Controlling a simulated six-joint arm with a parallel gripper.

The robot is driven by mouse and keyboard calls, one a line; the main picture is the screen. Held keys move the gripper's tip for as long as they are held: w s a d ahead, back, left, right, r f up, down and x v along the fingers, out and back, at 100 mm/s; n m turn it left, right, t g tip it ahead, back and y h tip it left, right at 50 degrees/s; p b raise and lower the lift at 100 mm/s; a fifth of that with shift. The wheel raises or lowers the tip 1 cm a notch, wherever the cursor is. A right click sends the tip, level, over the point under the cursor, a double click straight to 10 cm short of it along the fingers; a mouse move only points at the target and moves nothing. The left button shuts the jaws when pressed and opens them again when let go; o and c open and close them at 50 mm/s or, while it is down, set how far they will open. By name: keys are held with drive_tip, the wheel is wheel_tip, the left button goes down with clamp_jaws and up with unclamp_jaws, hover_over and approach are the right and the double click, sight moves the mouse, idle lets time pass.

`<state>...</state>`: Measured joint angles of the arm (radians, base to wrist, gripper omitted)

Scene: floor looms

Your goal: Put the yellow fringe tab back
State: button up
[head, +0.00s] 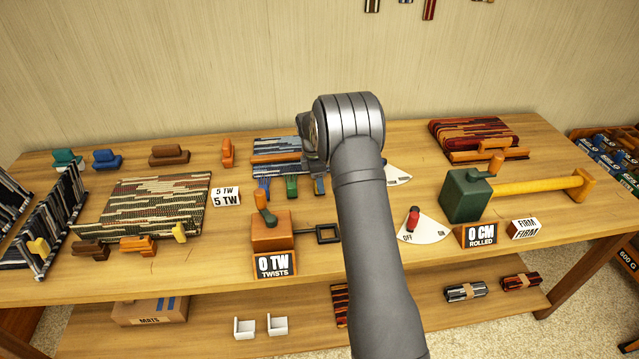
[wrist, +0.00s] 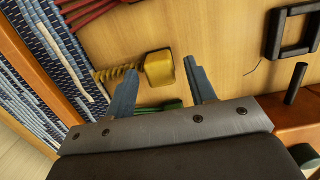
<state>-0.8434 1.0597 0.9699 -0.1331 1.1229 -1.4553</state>
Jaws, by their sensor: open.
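The yellow fringe tab (wrist: 159,68) shows in the wrist view as a rounded yellow block on a twisted yellow cord (wrist: 116,73) that runs left to the edge of a striped mat (wrist: 58,65). My gripper (wrist: 162,66) is open, and its two fingertips appear on either side of the tab in the picture; I cannot tell whether they touch it. A green tab (wrist: 160,107) lies nearer the palm, partly hidden by the fingers. In the head view my arm hides most of the gripper and the yellow tab; the striped mat (head: 274,146) is at the arm's left.
Red cords (wrist: 95,12) lie beside the yellow one. A dark square frame (wrist: 272,40) stands to the right in the wrist view, joined in the head view to an orange twister box (head: 270,232). A green roller box (head: 465,195) stands right of my arm.

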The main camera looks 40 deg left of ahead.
sight(315, 183)
wheel_tip(315, 183, up, 11)
drive_tip(key=shift+s+a+f, duration=0.2)
drive_tip(key=shift+s+a, duration=0.25)
drive_tip(key=f, duration=0.8)
drive_tip(key=w+d+f, duration=0.1)
drive_tip(key=f, duration=0.3)
drive_tip(key=shift+f, duration=0.25)
wheel_tip(315, 183, up, 3)
drive_tip(key=shift+f, duration=0.15)
drive_tip(key=shift+r, duration=0.55)
